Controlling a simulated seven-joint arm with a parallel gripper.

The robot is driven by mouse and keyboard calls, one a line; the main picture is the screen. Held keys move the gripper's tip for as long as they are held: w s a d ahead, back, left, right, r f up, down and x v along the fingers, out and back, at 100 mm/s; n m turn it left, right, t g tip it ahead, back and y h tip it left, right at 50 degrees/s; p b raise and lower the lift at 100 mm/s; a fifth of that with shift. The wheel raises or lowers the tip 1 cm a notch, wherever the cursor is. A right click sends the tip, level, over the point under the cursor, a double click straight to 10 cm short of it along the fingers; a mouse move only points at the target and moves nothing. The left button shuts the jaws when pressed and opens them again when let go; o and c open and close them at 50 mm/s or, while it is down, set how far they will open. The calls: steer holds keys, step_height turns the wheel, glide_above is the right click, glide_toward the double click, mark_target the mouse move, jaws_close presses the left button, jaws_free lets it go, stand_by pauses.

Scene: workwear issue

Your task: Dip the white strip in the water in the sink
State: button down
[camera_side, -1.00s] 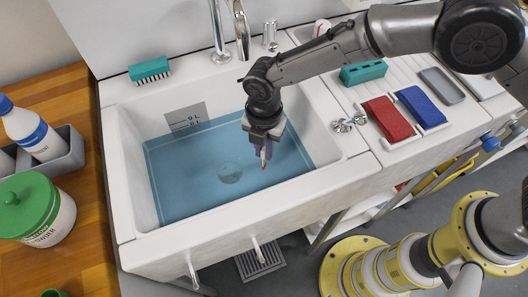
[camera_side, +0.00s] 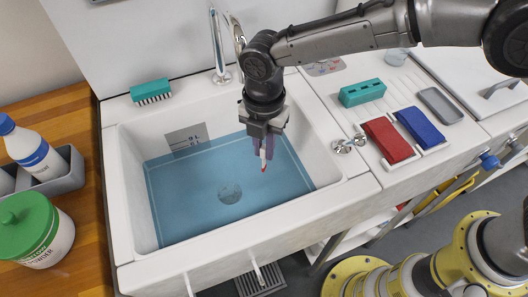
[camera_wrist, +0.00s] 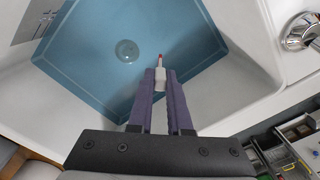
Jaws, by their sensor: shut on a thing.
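The white strip (camera_side: 263,158) is slim and has a red tip pointing down. My gripper (camera_side: 263,150) is shut on it, with purple fingers on either side, over the right part of the sink (camera_side: 131,195). Blue water (camera_side: 205,205) fills the lower part of the basin. In the wrist view the strip (camera_wrist: 160,76) stands out past the fingertips (camera_wrist: 160,84), its red tip against the water (camera_wrist: 100,60). I cannot tell whether the tip touches the water. The strip's upper end is hidden between the fingers.
A tap (camera_side: 217,45) rises behind the basin and a green brush (camera_side: 151,91) lies on the back left rim. A white tub (camera_side: 50,240) stands left.

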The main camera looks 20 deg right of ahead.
steer(key=shift+r, duration=3.95)
